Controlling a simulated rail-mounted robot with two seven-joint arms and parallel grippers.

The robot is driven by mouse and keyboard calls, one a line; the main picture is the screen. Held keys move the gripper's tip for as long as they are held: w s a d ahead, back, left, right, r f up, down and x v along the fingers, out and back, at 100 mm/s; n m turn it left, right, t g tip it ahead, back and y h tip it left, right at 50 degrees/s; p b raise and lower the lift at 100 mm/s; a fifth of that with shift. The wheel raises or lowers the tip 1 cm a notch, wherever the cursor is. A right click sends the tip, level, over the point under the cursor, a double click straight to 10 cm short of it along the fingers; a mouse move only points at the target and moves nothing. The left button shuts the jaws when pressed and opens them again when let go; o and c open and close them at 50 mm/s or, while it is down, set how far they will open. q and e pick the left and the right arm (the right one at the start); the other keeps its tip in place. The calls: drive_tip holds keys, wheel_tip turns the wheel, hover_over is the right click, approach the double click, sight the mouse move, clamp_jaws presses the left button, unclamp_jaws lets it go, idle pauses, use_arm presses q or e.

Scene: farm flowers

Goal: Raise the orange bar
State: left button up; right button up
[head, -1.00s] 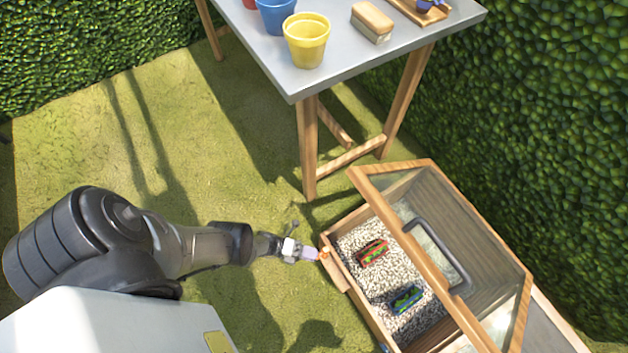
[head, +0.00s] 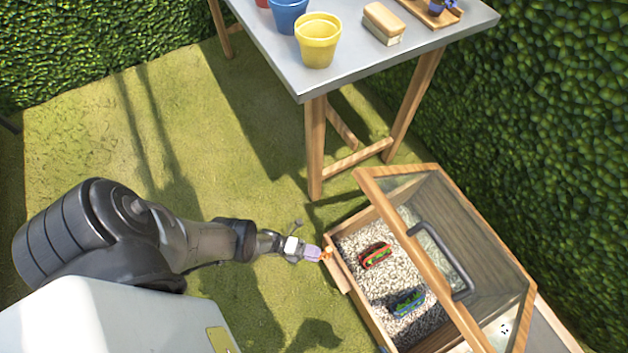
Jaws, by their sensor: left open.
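A small orange piece (head: 326,254), which I take for the orange bar, shows at the left corner of the wooden cold frame (head: 352,290). My left gripper (head: 318,254) is open, with its tips right at the orange piece. I cannot tell whether the fingers touch it or are around it. Most of the bar is hidden or too small to make out. My right gripper is out of view.
The frame's glazed lid (head: 470,240) with a dark handle (head: 440,258) is tilted up. Gravel inside holds a red-green item (head: 375,256) and a blue-green item (head: 406,303). A table (head: 352,62) with a yellow pot (head: 318,40) stands behind. Grass to the left is clear.

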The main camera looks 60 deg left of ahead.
use_arm(q)
drive_tip(key=b+v, duration=0.1)
drive_tip(key=v, duration=1.3)
drive_tip(key=shift+d, duration=0.15)
